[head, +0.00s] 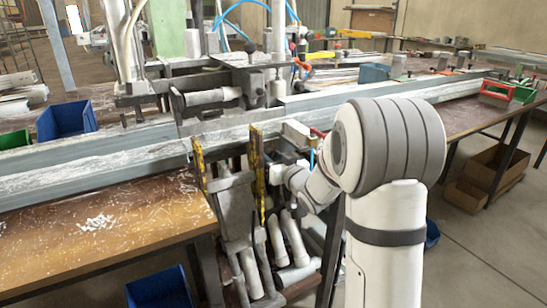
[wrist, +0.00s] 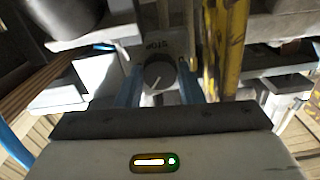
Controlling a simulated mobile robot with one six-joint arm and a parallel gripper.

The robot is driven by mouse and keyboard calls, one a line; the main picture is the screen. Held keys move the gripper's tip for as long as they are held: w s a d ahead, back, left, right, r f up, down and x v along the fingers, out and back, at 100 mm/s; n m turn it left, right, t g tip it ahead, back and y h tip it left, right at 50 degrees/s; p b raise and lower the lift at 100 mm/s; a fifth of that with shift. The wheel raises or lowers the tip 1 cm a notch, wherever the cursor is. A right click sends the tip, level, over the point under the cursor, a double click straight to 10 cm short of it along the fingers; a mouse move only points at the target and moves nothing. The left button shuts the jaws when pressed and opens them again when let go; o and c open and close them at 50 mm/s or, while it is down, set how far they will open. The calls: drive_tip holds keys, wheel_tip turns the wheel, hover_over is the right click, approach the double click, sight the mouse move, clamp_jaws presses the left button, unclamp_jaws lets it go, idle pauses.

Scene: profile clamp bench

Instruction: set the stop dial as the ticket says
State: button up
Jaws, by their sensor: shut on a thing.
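The stop dial (wrist: 158,74) is a dark round knob with a white pointer line, seen in the wrist view on a pale block. The pointer slants toward the lower left of that picture. The word STOP stands upside down above the dial. My gripper (wrist: 160,79) has its two blue fingers on either side of the knob and is shut on it. In the head view my arm hides the dial, and I cannot make out the fingers there. I cannot make out a ticket in either view.
Yellow, worn clamp bars (head: 257,172) stand close beside my wrist and show in the wrist view (wrist: 222,48). Long grey profiles (head: 100,165) lie across the bench. White shavings litter the wooden top (head: 130,250). A blue bin (head: 66,120) sits at the left.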

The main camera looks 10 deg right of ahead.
drive_tip(key=m+p, duration=0.2)
drive_tip(key=m, duration=0.3)
drive_tip(key=shift+d, duration=0.1)
drive_tip(key=m+p, duration=0.2)
drive_tip(key=m, duration=0.3)
idle(0.5)
drive_tip(key=o, duration=0.7)
drive_tip(key=v, duration=0.7)
drive_tip(key=shift+s+p, duration=0.3)
drive_tip(key=shift+s, duration=0.05)
drive_tip(key=shift+d, duration=0.1)
